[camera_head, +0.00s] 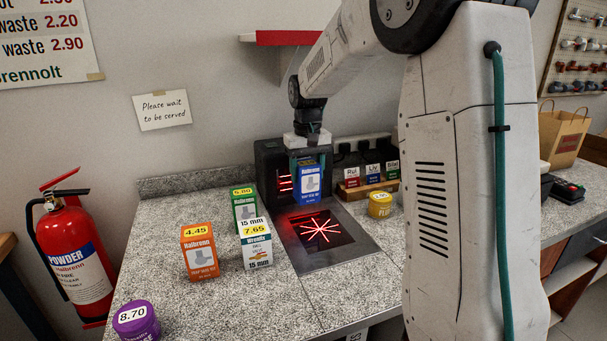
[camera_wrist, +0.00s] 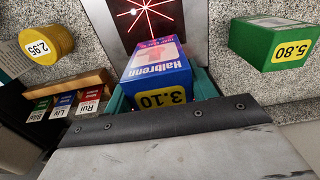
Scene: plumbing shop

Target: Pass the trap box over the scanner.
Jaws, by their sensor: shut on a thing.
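A blue Halbrenn box (camera_head: 309,185) is held upright in my gripper (camera_head: 308,163), which is shut on it. The box has a picture on a pale label and small print that seems to read trap. The wrist view shows the same blue box (camera_wrist: 156,65) with a yellow 3.10 label between the teal fingers. The scanner has a dark upright part (camera_head: 266,160) with red lines and a flat window (camera_head: 314,239) with a red star of beams. The box hangs above the window's back part, near the upright. The gap below it is hard to judge.
An orange Halbrenn box (camera_head: 200,256), a white box (camera_head: 257,246) and a green box (camera_head: 243,205) stand left of the scanner. A purple tub (camera_head: 136,319) is at the front left.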

